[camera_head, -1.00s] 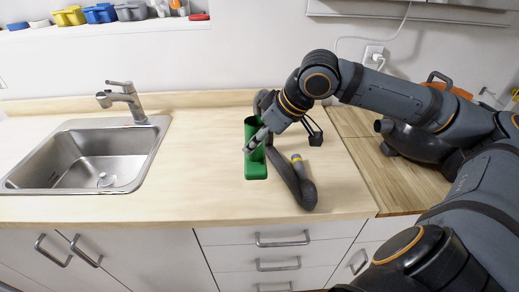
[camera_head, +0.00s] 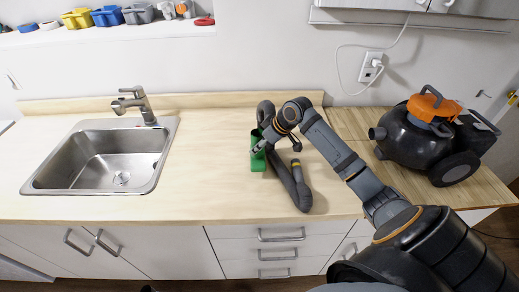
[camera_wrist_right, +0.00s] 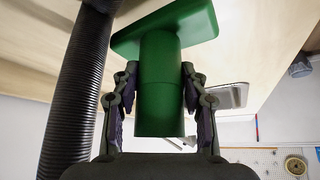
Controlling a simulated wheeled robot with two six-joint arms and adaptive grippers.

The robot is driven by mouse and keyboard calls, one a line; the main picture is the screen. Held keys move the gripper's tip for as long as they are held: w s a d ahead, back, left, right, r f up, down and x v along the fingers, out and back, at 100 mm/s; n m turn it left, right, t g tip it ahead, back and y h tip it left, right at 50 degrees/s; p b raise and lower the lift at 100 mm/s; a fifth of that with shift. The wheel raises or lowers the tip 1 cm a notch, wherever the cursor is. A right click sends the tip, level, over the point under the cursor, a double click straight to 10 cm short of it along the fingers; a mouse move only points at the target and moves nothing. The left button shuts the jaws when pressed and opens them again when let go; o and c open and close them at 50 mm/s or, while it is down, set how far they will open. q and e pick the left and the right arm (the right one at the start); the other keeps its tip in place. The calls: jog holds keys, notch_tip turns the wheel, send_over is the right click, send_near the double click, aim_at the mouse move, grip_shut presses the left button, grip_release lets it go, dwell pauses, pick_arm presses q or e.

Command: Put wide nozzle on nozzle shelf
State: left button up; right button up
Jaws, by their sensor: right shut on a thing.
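The green wide nozzle (camera_head: 258,161) is on or just above the middle of the wooden counter. My right gripper (camera_head: 264,146) is over it and partly hides it. In the right wrist view, the nozzle's round neck (camera_wrist_right: 158,85) is between the two fingers of my right gripper (camera_wrist_right: 160,100), which is shut on it. Its wide flat head points away from the gripper. I cannot tell whether the nozzle touches the counter. A white wall shelf (camera_head: 108,35) at the upper left bears several coloured pieces. My left gripper is not in view.
A dark ribbed hose (camera_head: 296,185) lies close to the right of the nozzle and shows in the wrist view (camera_wrist_right: 75,90). A black and orange vacuum cleaner (camera_head: 428,135) stands at the right. A steel sink (camera_head: 75,180) is at the left. The counter between sink and nozzle is clear.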

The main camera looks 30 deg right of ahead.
aim_at(260, 152)
jog(key=shift+w+f, duration=0.1)
jog(key=shift+f, duration=0.05)
notch_tip(260, 152, down, 2)
jog(key=shift+f+p, duration=0.25)
jog(key=shift+p, duration=0.65)
jog(key=shift+w+d+f, duration=0.1)
jog(key=shift+f, duration=0.25)
jog(key=shift+f, duration=0.1)
jog(key=o, duration=1.3)
jog(key=shift+f, duration=0.1)
jog(key=shift+c, duration=0.2)
